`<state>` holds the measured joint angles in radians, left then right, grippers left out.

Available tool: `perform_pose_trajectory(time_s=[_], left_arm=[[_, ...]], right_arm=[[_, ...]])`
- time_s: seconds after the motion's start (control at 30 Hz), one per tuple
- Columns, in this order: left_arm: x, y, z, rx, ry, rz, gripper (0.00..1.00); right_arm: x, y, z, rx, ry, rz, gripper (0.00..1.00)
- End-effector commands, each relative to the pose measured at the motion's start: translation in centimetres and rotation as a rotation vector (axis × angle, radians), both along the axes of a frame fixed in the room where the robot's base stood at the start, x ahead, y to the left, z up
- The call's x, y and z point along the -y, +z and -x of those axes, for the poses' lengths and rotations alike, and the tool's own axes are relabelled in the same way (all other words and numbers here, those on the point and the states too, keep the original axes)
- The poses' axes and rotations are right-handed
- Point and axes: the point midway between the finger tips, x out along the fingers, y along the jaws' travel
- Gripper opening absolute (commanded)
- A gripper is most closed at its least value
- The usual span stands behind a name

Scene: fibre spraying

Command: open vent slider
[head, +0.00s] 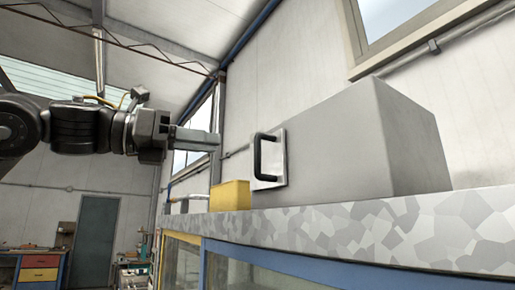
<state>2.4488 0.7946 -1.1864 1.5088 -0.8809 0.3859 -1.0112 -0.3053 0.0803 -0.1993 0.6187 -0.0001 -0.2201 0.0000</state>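A pale plate (281,173) with a black D-shaped handle (258,157) is on the left end of a large grey box (350,145). This plate looks like the vent slider; how far it is open cannot be told. My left gripper (215,142) comes in from the left at about the height of the handle's top. Its fingertips point right and are apart from the handle, with a gap in the picture. The fingers show side-on, so their opening is unclear. My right gripper is not in view.
The box stands on a speckled grey counter (330,226) with a blue-framed front. A yellow block (231,195) lies on the counter left of the plate. A workbench (38,268) and a grey door (97,240) are far back left.

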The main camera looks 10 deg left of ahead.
Motion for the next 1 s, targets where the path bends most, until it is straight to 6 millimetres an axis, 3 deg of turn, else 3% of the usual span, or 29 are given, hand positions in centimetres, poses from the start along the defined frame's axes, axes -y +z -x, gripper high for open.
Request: perform_pose_trajectory(time_s=[0.5, 0.97, 1.0], left_arm=[[7.3, 0.2, -5.0, -0.002, -0.004, 0.000, 0.29], [8.4, 0.0, -5.7, -0.001, -0.003, 0.002, 0.29], [8.4, 0.0, -5.7, -0.001, -0.003, 0.002, 0.25]], right_arm=[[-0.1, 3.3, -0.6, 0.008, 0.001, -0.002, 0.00], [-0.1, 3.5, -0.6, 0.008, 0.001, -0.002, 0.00], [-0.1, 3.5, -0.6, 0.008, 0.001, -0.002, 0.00]])
